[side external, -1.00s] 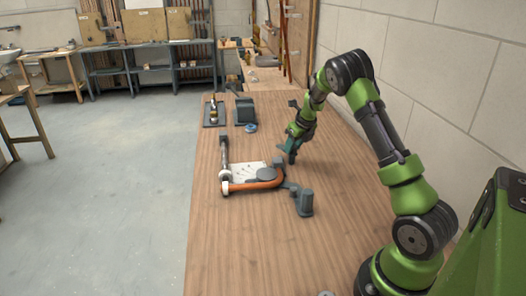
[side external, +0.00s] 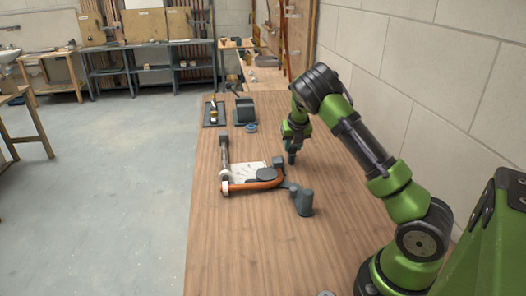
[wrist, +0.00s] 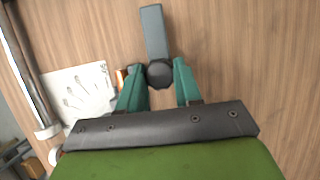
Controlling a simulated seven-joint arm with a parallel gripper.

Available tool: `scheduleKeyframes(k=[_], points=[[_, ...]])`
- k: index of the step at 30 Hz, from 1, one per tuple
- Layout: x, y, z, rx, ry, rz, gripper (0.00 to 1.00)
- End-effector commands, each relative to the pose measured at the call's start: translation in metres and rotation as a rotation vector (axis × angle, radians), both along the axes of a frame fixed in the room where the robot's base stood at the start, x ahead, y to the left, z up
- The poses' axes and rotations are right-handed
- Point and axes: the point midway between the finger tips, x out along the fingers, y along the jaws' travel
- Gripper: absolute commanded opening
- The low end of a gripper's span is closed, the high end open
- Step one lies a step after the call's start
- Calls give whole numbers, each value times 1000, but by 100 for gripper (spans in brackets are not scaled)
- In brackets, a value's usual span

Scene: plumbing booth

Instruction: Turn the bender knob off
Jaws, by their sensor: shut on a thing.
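The pipe bender lies on the wooden bench. In the side view its round grey former (side external: 266,174), orange pipe (side external: 250,185) and white marked plate (side external: 249,171) show. In the wrist view a dark, many-sided knob (wrist: 160,74) with a grey bar (wrist: 153,30) running up from it sits between my fingertips. My gripper (wrist: 158,72) is shut on this knob, one teal finger on each side. In the side view my gripper (side external: 292,160) points down at the bender's far right corner and hides the knob. The white plate (wrist: 75,95) also shows left in the wrist view.
A grey upright block (side external: 304,201) stands at the bender's near right end. A dark machine (side external: 245,110) and a small tool on a dark plate (side external: 213,113) stand further back. The bench front (side external: 245,250) is clear. A block wall runs along the right.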

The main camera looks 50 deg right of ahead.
Motion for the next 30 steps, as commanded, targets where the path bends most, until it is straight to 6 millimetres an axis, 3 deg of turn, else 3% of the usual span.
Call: scheduleKeyframes(k=[10, 11, 15, 25, 30], points=[[-2, 0, -1, 7, 2, -8, 0], [-2, 0, -1, 7, 2, -8, 39], [-1, 0, -1, 5, 2, -6, 60], [-1, 1, 1, 2, 1, -3, 60], [-5, 7, 20, 2, -2, -2, 60]])
